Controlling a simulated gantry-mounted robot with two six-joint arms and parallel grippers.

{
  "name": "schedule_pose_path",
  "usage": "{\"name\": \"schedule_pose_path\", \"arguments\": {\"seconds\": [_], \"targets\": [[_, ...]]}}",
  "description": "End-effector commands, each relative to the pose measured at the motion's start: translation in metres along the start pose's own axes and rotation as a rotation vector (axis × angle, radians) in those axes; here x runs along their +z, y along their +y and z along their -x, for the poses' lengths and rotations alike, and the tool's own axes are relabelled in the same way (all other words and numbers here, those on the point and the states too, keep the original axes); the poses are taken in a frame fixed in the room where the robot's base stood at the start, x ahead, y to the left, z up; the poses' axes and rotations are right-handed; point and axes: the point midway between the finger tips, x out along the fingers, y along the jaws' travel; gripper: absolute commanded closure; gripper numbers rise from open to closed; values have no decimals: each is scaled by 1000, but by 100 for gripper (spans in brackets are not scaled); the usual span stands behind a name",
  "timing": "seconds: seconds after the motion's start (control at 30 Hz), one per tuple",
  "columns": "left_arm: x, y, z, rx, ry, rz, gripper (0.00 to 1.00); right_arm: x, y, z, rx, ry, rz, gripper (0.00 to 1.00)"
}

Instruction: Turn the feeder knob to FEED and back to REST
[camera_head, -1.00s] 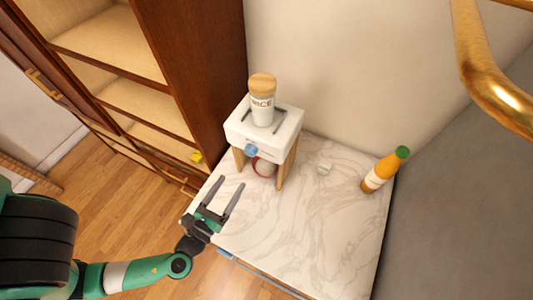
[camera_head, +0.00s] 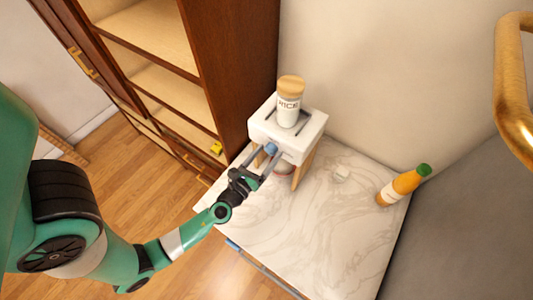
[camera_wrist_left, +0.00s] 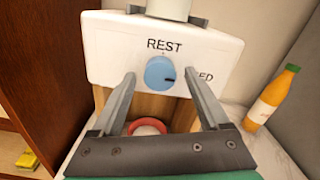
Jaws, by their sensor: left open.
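The white feeder (camera_head: 290,128) stands on wooden legs on the marble counter, with a jar labelled RICE (camera_head: 289,105) on top. Its blue knob (camera_head: 270,148) is on the front face. In the left wrist view the knob (camera_wrist_left: 159,73) sits below the word REST, and its dark mark is on the right, toward the partly hidden FEED lettering. My left gripper (camera_head: 264,161) is open, its fingers to either side of the knob in the wrist view. I cannot tell whether they touch it. My right gripper is not in view.
A red-rimmed round thing (camera_wrist_left: 147,126) sits under the feeder. A wooden cabinet (camera_head: 235,65) rises close on the left, with a yellow item (camera_head: 216,148). The front counter is clear.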

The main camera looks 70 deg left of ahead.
Motion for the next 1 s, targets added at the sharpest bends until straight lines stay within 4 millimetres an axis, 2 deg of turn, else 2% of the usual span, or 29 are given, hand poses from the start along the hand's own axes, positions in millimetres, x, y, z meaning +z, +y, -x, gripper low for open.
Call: {"name": "schedule_pose_path", "arguments": {"seconds": [0.17, 0.6, 1.0], "targets": [[0, 0, 0, 0, 0, 0, 22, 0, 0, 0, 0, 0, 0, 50], [0, 0, 0, 1, -1, 0, 100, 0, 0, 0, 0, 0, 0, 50], [0, 0, 0, 0, -2, 53, 100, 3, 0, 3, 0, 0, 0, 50]]}}
